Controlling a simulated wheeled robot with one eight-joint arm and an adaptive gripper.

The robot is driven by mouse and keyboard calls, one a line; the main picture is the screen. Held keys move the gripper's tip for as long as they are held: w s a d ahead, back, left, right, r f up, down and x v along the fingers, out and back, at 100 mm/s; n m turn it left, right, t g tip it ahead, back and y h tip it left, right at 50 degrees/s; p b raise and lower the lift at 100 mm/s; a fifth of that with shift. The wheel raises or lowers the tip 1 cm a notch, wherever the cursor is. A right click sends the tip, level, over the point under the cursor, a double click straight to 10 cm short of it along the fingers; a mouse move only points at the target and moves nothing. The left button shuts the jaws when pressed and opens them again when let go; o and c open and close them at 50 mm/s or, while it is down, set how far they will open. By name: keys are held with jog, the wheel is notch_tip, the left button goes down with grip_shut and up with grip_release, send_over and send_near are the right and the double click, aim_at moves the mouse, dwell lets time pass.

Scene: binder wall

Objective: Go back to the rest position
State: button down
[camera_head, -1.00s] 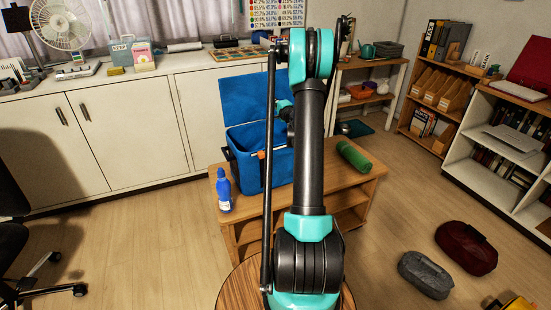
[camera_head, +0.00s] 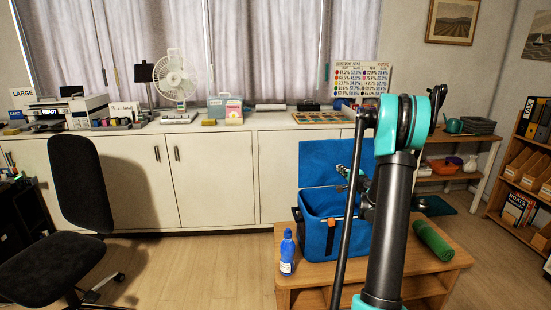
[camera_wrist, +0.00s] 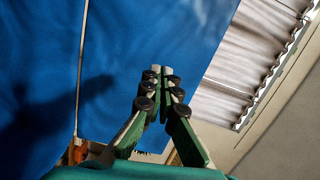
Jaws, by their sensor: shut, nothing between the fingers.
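My gripper (camera_wrist: 160,72) is shut, with its fingers together and nothing between them in the wrist view. In the head view my gripper (camera_head: 343,171) shows in front of the raised lid of a blue cooler box (camera_head: 316,238), partly behind my arm. The lid's blue surface (camera_wrist: 60,60) fills the left of the wrist view, and a shadow falls on it. My arm stands upright at the right of the head view and hides part of the box and bench. The inside of the box is mostly hidden.
A blue bottle (camera_head: 287,252) and a green roll (camera_head: 433,240) are on the wooden bench (camera_head: 300,276) on either side of the box. A black chair (camera_head: 82,205) stands at the left. White cabinets (camera_head: 215,180) line the back wall. Floor between chair and bench is clear.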

jog(key=s+a+f+n+g+y, duration=0.2)
jog(key=s+a+n+g, duration=0.6)
jog(key=s+a, duration=1.2)
jog(key=s+d+f+n+g+h, duration=0.1)
jog(key=s+f+n, duration=0.1)
jog(key=s, duration=0.7)
jog(key=s+d+f+n+g+h, duration=0.1)
jog(key=s+f, duration=0.3)
jog(key=s, duration=0.6)
jog(key=s+d+f+n+g+h, duration=0.2)
jog(key=s+f+n+h, duration=0.1)
jog(key=s, duration=0.6)
jog(key=shift+s+f+g, duration=0.15)
jog(key=shift+g, duration=0.15)
